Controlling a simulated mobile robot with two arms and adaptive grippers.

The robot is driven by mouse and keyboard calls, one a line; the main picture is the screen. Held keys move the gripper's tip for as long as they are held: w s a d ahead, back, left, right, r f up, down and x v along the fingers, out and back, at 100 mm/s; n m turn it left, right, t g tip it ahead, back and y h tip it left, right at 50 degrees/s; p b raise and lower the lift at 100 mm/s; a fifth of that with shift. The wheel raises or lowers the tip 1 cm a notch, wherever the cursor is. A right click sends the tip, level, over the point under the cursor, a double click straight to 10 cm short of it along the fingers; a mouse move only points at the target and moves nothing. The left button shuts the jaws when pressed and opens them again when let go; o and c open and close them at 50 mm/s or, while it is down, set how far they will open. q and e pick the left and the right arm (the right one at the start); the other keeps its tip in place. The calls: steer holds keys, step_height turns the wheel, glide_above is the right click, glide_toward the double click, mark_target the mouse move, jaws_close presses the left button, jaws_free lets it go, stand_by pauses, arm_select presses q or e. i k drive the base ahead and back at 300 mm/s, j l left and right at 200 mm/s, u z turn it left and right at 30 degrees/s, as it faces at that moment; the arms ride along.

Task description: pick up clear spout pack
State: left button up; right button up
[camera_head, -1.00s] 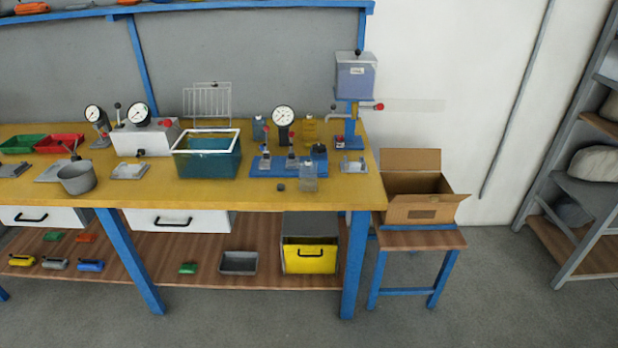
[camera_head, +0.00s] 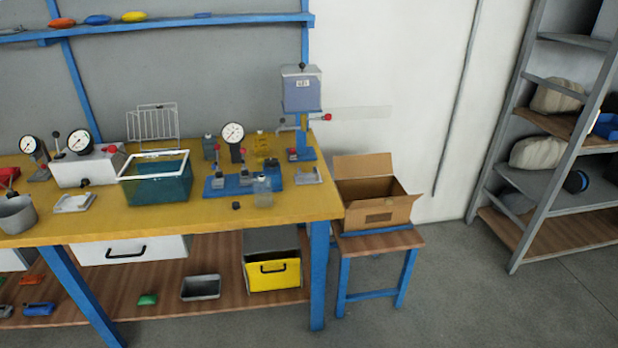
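A small clear pack (camera_head: 263,192) with a narrow top stands upright near the front edge of the yellow bench top (camera_head: 200,223). It is just in front of the right end of a blue fixture base (camera_head: 228,186). A similar greyish pack (camera_head: 209,147) and a yellow pack (camera_head: 263,145) stand farther back, either side of a dial gauge (camera_head: 233,133). A small dark cap-like piece (camera_head: 236,205) lies left of the clear pack. Neither of my grippers is in view.
A teal tank (camera_head: 158,184) with a white rim stands left of the fixture. A blue post with a grey box (camera_head: 301,90) rises at the bench's right end. An open cardboard box (camera_head: 377,210) sits on a low stool to the right. Grey floor (camera_head: 450,300) is free in front.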

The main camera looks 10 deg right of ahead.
mark_target(261, 185)
steer(key=i+z, duration=0.2)
steer(key=i, duration=0.25)
steer(key=i+j+z, duration=0.15)
steer(key=i, duration=0.3)
steer(key=i+j+z, duration=0.2)
steer(key=i, duration=0.25)
